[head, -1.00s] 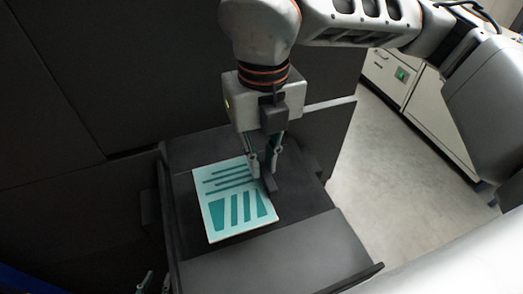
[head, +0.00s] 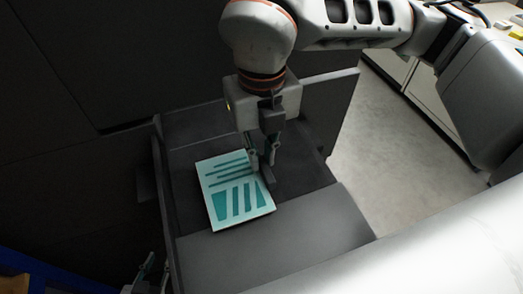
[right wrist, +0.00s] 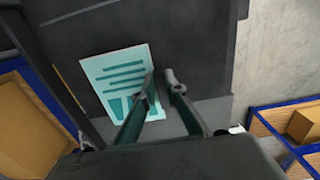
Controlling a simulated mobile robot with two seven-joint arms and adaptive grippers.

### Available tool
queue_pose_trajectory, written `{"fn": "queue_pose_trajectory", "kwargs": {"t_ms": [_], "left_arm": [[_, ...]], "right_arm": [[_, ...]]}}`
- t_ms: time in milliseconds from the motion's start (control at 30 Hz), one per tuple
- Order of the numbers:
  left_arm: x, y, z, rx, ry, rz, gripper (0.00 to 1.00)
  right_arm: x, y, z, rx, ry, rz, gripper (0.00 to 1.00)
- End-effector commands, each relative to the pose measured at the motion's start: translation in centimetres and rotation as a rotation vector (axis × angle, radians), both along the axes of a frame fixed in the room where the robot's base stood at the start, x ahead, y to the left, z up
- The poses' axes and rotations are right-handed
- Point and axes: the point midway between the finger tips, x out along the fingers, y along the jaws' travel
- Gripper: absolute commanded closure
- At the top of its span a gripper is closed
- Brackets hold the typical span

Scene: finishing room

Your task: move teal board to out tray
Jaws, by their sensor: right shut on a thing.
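The teal board (head: 237,190) is a flat pale panel with teal stripes. In the head view it lies over the floor of a dark grey open bay, its near end overlapping the edge of a grey ledge. My right gripper (head: 262,170) points down at the board's right edge and is shut on it. In the right wrist view the board (right wrist: 118,82) shows at the left finger; the exact contact is hard to see. My left gripper (head: 156,268) shows small at the bottom left, fingers apart and empty. I cannot identify the out tray for certain.
The dark bay has a side wall on the left (head: 163,205) and a taller panel on the right (head: 338,110). The grey ledge (head: 290,235) is bare. Bare floor (head: 390,140) lies to the right. Blue-edged shelving with a brown box (right wrist: 305,126) shows in the right wrist view.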

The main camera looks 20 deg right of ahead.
Motion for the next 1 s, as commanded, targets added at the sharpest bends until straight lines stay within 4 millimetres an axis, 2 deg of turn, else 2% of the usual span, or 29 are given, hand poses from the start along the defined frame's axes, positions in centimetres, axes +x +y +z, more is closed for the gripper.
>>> {"fn": "queue_pose_trajectory", "kwargs": {"t_ms": [1000], "left_arm": [[-0.3,0.0,-1.4,-0.001,0.007,0.000,0.72]], "right_arm": [[0.0,0.0,-1.2,0.000,0.000,0.000,1.00]]}}
